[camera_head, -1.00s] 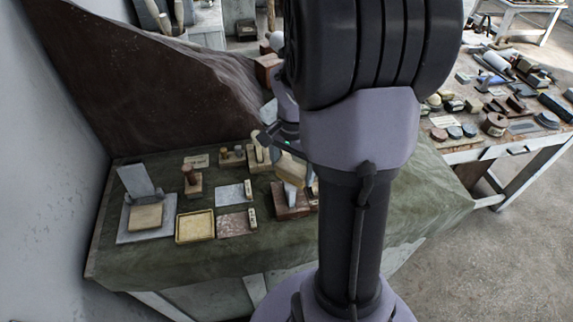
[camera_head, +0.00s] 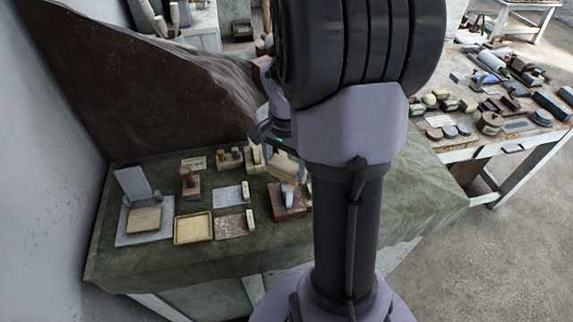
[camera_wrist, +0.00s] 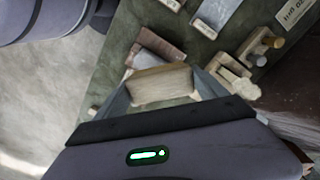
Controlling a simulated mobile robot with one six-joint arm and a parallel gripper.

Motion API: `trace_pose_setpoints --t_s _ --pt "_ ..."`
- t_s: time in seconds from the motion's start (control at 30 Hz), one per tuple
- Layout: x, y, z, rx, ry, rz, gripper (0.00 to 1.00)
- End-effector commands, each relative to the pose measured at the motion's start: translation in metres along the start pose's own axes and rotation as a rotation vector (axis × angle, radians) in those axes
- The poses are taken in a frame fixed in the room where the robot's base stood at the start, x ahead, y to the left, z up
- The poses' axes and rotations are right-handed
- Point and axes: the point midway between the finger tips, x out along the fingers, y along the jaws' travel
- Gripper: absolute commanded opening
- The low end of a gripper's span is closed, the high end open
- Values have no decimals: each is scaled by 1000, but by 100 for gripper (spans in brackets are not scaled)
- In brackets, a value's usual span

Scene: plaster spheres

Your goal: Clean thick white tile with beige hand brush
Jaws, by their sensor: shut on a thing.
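My gripper (camera_wrist: 165,95) is shut on a beige hand brush (camera_wrist: 160,84), which sits between its two fingers in the wrist view. In the head view my arm partly hides the brush (camera_head: 285,166), held above the back right part of the green-covered table. A pale whitish tile (camera_head: 228,196) lies flat near the table's middle, left of the brush and apart from it; I take it as the white tile. A narrow block stands at its right edge. A pale tile also shows at the top of the wrist view (camera_wrist: 216,10). The brush's underside is hidden.
A reddish tile (camera_head: 231,226), yellow tray (camera_head: 193,228) and grey slab (camera_head: 140,239) lie on the green cloth (camera_head: 150,270). A brown block (camera_head: 288,213) with a pale upright piece stands below the gripper. A dark sloping slab rises behind. The cloth's front strip is clear.

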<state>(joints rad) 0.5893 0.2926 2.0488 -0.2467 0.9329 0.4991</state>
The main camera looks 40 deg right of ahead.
Motion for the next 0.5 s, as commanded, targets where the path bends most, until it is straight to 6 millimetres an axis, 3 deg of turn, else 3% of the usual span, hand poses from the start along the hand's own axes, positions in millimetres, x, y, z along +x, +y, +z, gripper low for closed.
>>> trace_pose_setpoints --t_s 0.5 --pt "3 0 0 0 0 0 49"
